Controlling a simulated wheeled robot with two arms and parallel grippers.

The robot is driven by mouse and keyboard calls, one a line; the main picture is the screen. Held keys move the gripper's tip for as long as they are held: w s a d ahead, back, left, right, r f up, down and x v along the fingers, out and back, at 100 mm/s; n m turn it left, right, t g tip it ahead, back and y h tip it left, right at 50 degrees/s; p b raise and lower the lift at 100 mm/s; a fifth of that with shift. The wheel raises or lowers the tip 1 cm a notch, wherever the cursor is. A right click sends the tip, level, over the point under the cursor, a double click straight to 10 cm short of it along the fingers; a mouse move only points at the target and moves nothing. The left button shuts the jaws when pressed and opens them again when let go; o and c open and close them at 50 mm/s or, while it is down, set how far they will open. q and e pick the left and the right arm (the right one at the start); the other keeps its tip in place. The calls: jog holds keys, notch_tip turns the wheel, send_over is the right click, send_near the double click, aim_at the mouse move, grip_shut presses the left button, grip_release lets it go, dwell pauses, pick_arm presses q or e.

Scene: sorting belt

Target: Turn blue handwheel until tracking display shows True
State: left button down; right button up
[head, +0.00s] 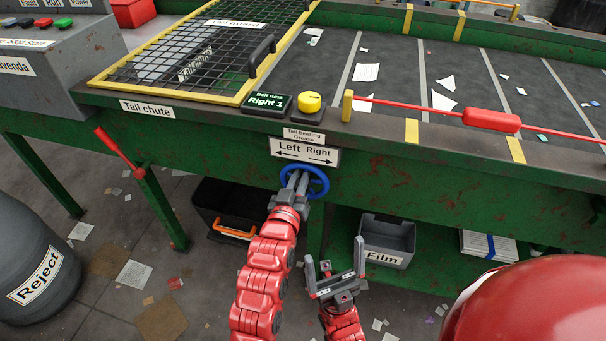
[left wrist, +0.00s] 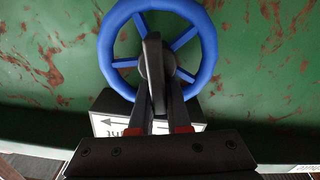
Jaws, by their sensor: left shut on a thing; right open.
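The blue handwheel (head: 318,182) is on the green side of the belt frame, just under the Left/Right arrow sign (head: 305,151). My left gripper (head: 297,182) is at the wheel and shut on it near the hub; in the left wrist view the wheel's rim and spokes (left wrist: 209,52) show around the fingers (left wrist: 156,75). The tracking display (head: 267,103) is a small dark panel on the frame's top edge with green text that reads "Belt runs Right 1". My right gripper (head: 336,275) is open and empty, low in front of the frame.
A yellow button (head: 310,103) stands beside the display. A red pull cord with a red handle (head: 491,119) runs along the belt edge. A black bin (head: 232,195) and a grey Film bin (head: 387,257) sit under the frame. A Reject barrel (head: 38,262) stands at left.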

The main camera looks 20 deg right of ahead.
pick_arm(q)
jog(key=shift+w+a+f+n, duration=0.1)
jog(key=shift+a+n, duration=0.05)
jog(key=shift+n, duration=0.7)
jog(key=shift+w+a+f+n, duration=0.1)
jog(key=shift+a+n, duration=0.05)
jog(key=shift+n, duration=0.65)
jog(key=shift+w+a+f+n, duration=0.1)
jog(key=shift+a+n, duration=0.05)
jog(key=shift+n, duration=0.7)
jog(key=c, duration=1.2)
grip_release()
jog(key=shift+o, duration=0.2)
jog(key=p+v, duration=0.2)
jog(key=v, duration=1.5)
jog(key=shift+a, duration=0.2)
